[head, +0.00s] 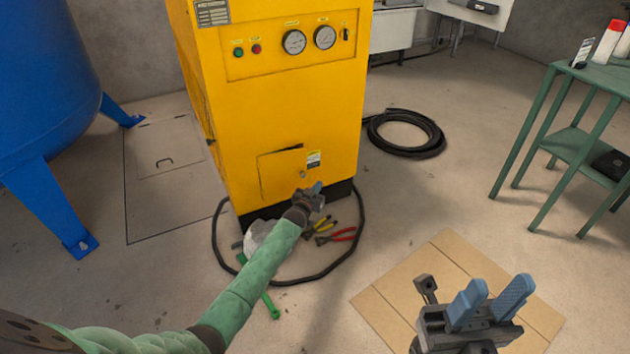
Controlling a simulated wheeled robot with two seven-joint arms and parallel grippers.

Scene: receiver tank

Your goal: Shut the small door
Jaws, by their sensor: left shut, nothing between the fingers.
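The small yellow door (281,173) is low on the front of the yellow machine (290,110). Dark gaps show along its left and top edges, and it looks slightly out of line with the panel. I cannot tell how far it stands open. A small round knob (303,174) is near its right side. My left gripper (316,188) is shut and empty, just in front of the door's lower right corner. I cannot tell whether it touches the door. My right gripper (490,301) is open and empty at the lower right, far from the door.
Pliers (338,236), a pale rag (258,235) and a black hose (225,259) lie on the floor below the door. Cardboard (385,300) lies near my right gripper. A blue tank (45,80) stands left, a green table (575,145) right. A coiled hose (405,152) lies behind.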

